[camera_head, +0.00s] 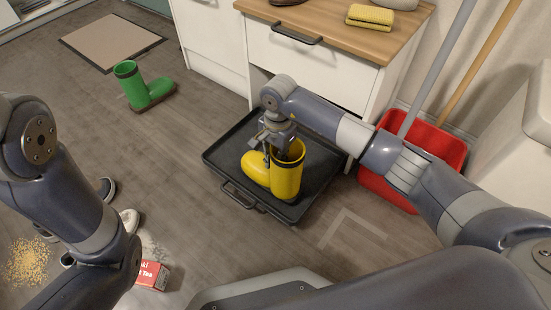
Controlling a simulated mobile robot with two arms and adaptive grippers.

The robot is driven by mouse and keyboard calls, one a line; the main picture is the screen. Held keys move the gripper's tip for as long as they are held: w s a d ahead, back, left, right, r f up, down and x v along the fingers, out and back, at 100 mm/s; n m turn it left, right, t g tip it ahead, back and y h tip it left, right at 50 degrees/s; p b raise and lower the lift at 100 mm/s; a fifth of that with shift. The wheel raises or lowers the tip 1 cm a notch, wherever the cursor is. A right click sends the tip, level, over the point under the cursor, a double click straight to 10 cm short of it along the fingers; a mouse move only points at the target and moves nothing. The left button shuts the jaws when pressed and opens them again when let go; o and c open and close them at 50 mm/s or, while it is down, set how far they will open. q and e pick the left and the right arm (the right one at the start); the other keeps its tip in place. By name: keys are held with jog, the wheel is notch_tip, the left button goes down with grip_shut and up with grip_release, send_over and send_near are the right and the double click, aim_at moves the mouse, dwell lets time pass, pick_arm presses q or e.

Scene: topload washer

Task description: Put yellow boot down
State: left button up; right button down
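The yellow boot (287,178) stands upright over the black tray (227,153), its toe pointing left. It appears to rest on the tray floor, though I cannot see its sole clearly. My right gripper (277,150) reaches down from above to the boot's open top. Its fingers straddle the left side of the rim and seem shut on it; the inner finger is partly hidden in the shaft. My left arm comes in at the left, but its gripper is out of view.
A green boot (144,88) stands on the wooden floor. A red bucket (434,140) with long handles is right of the tray. A white cabinet (309,66) stands behind. Shoes, a red box (152,275) and spilled crumbs (36,262) lie lower left.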

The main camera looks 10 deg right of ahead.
jog(key=shift+f+b, duration=0.3)
jog(key=shift+f, duration=0.1)
jog(key=c, duration=1.6)
grip_release()
notch_tip(320, 180, up, 12)
jog(key=shift+d, duration=0.25)
